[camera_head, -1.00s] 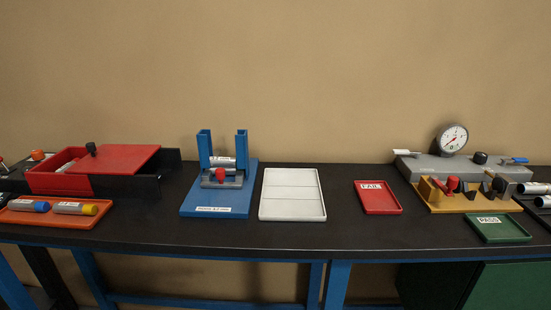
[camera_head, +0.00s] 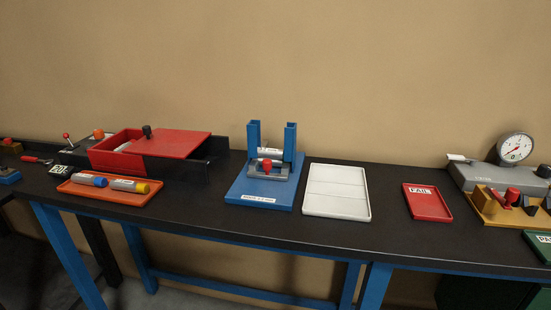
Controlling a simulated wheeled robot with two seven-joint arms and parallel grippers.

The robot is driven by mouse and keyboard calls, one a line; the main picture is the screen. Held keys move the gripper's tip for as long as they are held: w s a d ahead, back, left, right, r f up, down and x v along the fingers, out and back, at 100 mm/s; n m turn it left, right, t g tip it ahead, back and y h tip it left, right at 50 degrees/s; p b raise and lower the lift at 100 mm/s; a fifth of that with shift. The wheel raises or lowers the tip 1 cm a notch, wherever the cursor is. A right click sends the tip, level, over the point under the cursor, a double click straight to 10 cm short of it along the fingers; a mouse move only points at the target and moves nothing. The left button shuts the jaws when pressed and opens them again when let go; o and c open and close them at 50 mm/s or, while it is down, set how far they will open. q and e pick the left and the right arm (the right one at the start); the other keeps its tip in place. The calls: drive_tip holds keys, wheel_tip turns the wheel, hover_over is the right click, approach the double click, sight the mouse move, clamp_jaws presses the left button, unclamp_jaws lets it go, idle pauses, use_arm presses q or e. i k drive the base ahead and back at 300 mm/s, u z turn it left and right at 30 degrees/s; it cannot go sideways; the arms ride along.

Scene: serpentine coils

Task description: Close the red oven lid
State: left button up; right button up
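The red oven (camera_head: 117,161) stands at the back left of the dark bench. Its flat red lid (camera_head: 172,144) has a black knob (camera_head: 147,131) near its left edge. The lid is slid toward the right, so the left part of the red box is open. Part of a silvery cylinder shows inside the opening. The lid's right part lies over a black frame (camera_head: 215,150). Neither of my grippers is in view.
An orange tray (camera_head: 108,196) with two capped cylinders lies in front of the oven. A blue fixture (camera_head: 262,192), a white tray (camera_head: 337,212) and a red FAIL tray (camera_head: 428,214) stand to the right. A red-knobbed lever (camera_head: 68,140) and an orange knob (camera_head: 98,134) are left of the oven.

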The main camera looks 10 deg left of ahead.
sight(165, 143)
drive_tip(key=z, duration=0.05)
drive_tip(key=k, duration=1.05)
drive_tip(key=u, duration=0.85)
drive_tip(key=i, duration=1.15)
drive_tip(key=z, duration=0.7)
